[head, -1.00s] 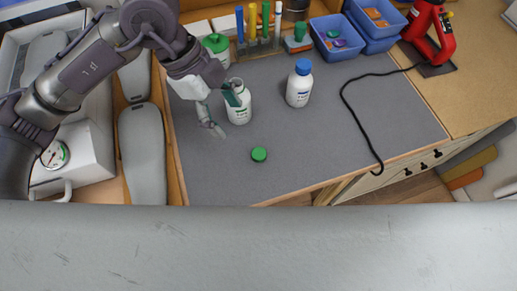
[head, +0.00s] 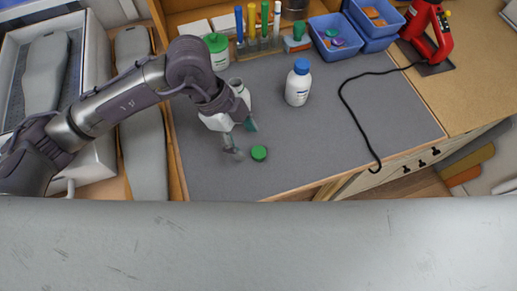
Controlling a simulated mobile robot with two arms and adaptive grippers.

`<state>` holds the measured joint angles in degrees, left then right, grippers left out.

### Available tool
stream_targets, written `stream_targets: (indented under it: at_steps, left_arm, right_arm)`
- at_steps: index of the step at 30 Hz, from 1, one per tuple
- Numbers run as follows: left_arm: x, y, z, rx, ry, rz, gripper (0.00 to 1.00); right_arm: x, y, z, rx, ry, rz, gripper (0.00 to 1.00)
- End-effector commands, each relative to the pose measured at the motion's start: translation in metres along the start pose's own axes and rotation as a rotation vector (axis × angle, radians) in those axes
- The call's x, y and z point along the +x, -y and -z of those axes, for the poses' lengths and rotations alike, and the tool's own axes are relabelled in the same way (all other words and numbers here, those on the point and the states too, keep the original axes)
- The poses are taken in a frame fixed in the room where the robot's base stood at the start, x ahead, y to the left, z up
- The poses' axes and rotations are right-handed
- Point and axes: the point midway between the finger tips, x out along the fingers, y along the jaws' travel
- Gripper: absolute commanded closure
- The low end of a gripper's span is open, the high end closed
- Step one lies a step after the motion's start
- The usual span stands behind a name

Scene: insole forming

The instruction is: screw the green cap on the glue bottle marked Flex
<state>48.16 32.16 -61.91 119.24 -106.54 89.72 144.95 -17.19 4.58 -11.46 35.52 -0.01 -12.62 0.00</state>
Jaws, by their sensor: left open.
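The green cap (head: 259,153) lies on the grey mat (head: 330,135), near its front edge. An uncapped white bottle (head: 241,91) stands upright behind my left gripper, which hides most of it and its label. My left gripper (head: 243,140) is open and empty, with its fingers just behind and to the left of the cap, apart from it. A white bottle with a blue cap (head: 298,84) stands upright to the right; its label is too small to read. My right gripper is not in view.
A green-lidded tub (head: 217,51), a marker rack (head: 258,45) and blue bins (head: 336,36) stand along the back. A black cable (head: 350,112) crosses the mat's right side to a red tool (head: 430,33). The mat's front middle is clear.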

Motion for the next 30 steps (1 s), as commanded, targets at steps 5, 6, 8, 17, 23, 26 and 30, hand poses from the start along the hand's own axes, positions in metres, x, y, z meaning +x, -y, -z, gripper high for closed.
stream_targets:
  at_steps: [5, 6, 8, 17, 23, 26, 30]
  left_arm:
    - [0.001, 0.0, 0.001, 0.0, 0.0, -0.001, 0.35]
    - [0.004, 0.001, 0.001, 0.0, -0.001, -0.002, 0.35]
    - [0.01, 0.003, 0.003, -0.001, -0.001, -0.003, 0.35]
    - [0.049, 0.007, 0.004, 0.0, 0.001, -0.001, 0.35]
    - [0.052, 0.008, 0.003, 0.001, 0.0, 0.001, 0.35]
    - [0.051, 0.008, 0.003, 0.001, 0.0, 0.0, 0.35]
    - [0.051, 0.008, 0.003, 0.001, 0.0, 0.0, 0.46]
  right_arm:
    - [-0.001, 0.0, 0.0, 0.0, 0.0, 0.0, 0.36]
    - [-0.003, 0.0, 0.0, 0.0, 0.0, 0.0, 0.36]
    - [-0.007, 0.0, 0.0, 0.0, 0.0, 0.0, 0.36]
    - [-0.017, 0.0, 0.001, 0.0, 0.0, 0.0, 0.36]
    - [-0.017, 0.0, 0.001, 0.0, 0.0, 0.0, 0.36]
    - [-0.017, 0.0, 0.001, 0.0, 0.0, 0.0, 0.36]
    - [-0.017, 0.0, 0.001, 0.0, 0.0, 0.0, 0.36]
